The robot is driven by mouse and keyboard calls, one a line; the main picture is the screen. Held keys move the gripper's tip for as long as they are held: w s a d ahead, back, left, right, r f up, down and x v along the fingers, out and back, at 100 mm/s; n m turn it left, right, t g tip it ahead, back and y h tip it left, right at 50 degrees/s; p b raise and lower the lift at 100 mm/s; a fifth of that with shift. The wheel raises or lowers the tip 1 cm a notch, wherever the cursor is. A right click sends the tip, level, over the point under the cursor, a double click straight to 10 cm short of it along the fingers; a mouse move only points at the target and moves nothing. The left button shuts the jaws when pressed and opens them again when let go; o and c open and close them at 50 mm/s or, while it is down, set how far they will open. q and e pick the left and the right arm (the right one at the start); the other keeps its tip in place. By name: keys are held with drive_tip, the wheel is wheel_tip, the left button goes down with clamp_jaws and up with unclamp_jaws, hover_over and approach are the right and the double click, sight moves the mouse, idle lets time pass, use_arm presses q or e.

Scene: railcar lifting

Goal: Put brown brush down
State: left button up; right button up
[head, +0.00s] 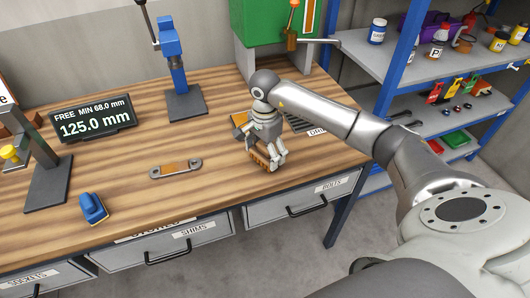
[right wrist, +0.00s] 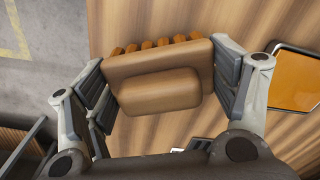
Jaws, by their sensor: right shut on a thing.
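My right gripper (head: 268,160) is over the front right part of the wooden bench (head: 215,185), close to its front edge. It is shut on the brown brush (right wrist: 155,92), which shows between the fingers in the right wrist view. The brush has a wooden block with a raised grip and a row of orange-brown bristles on its far side. In the head view the brush (head: 261,158) is partly hidden by the fingers. I cannot tell whether it touches the bench. My left gripper is not in view.
A display reading 125.0 mm (head: 95,119) and a blue stand (head: 172,60) are further back. Bare wood lies left of my right gripper.

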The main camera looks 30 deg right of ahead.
drive_tip(key=shift+f+p, duration=0.3)
drive_tip(key=shift+f, duration=0.45)
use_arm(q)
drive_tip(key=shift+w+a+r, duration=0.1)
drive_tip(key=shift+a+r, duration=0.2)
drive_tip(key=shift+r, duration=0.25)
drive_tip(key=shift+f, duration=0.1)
use_arm(e)
drive_tip(key=shift+f, duration=0.15)
drive_tip(key=o, duration=0.5)
drive_tip(key=shift+f+b, duration=0.1)
drive_tip(key=shift+b, duration=0.25)
drive_tip(key=shift+c, duration=0.2)
drive_tip(key=o, duration=0.4)
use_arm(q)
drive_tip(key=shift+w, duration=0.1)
